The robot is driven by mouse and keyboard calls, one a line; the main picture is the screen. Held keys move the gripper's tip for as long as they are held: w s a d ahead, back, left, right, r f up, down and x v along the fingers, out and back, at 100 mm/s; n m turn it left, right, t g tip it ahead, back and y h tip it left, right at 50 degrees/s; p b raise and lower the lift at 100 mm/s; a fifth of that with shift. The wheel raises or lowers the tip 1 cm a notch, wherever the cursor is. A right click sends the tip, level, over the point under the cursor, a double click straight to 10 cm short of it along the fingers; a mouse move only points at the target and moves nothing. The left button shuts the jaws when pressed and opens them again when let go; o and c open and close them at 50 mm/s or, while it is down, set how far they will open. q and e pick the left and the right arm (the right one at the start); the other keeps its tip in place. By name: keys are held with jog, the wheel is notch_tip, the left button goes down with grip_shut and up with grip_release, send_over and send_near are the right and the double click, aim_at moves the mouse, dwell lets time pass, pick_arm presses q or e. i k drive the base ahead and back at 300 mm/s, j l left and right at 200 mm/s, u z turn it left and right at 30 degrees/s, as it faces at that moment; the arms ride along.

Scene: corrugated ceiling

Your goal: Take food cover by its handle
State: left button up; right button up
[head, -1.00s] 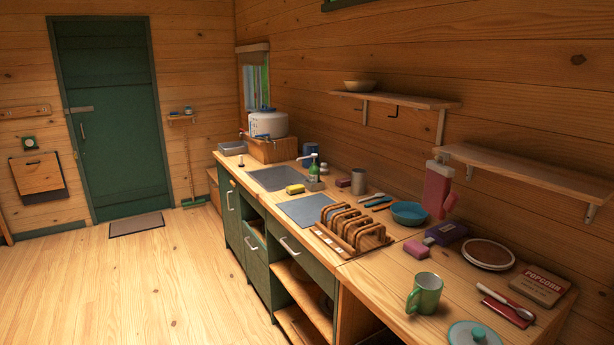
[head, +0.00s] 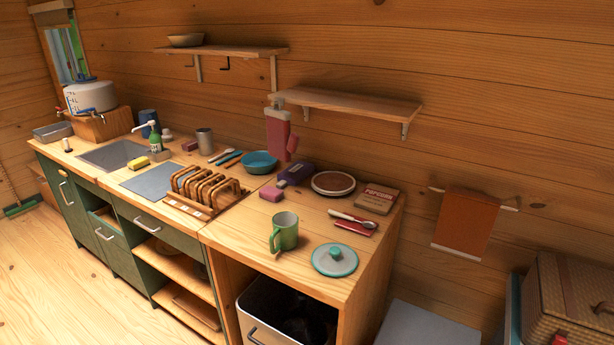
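The food cover (head: 335,260) is a round, pale lid with a teal rim and a teal knob handle (head: 336,253) on top. It lies flat near the front right corner of the wooden counter (head: 300,290). A green mug (head: 284,232) stands just to its left, apart from it. The knob faces up and nothing covers it. Neither of my grippers is in view.
Behind the cover lie a spoon on a red napkin (head: 354,226), a popcorn box (head: 378,198) and a round brown-topped dish (head: 333,184). A wooden rack (head: 207,190) stands left. A wicker basket (head: 570,300) is at the lower right. A shelf (head: 350,104) hangs above.

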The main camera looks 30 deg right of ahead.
aim_at(331, 259)
jog(key=z, duration=1.15)
jog(key=i+j, duration=0.05)
jog(key=j, duration=0.05)
